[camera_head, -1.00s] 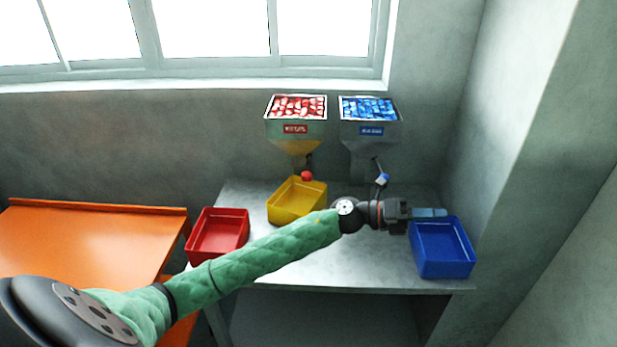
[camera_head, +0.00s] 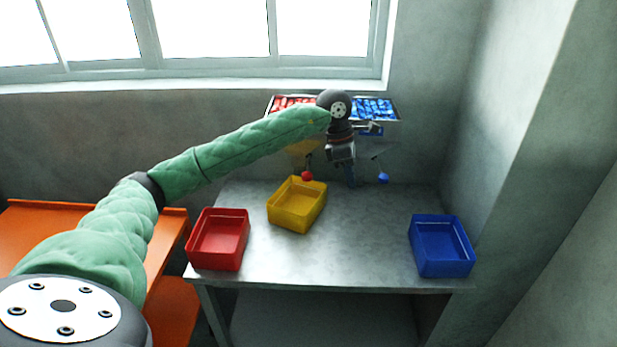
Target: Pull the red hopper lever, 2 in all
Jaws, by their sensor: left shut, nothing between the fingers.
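The red hopper (camera_head: 290,101) hangs on the wall at the back, with red pieces in its top; my left arm hides part of it. Its lever ends in a red knob (camera_head: 307,176) just above the yellow bin. The blue hopper (camera_head: 373,108) is to its right, and its lever has a blue knob (camera_head: 383,178). My left gripper (camera_head: 350,184) is shut and empty, pointing down between the two knobs and apart from both. My right gripper is not in view.
A yellow bin (camera_head: 285,219) stands under the red knob. A red bin (camera_head: 243,253) is at the table's left and a blue bin (camera_head: 443,270) at its right. The grey table (camera_head: 340,255) is clear between them. An orange table (camera_head: 60,240) is at left.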

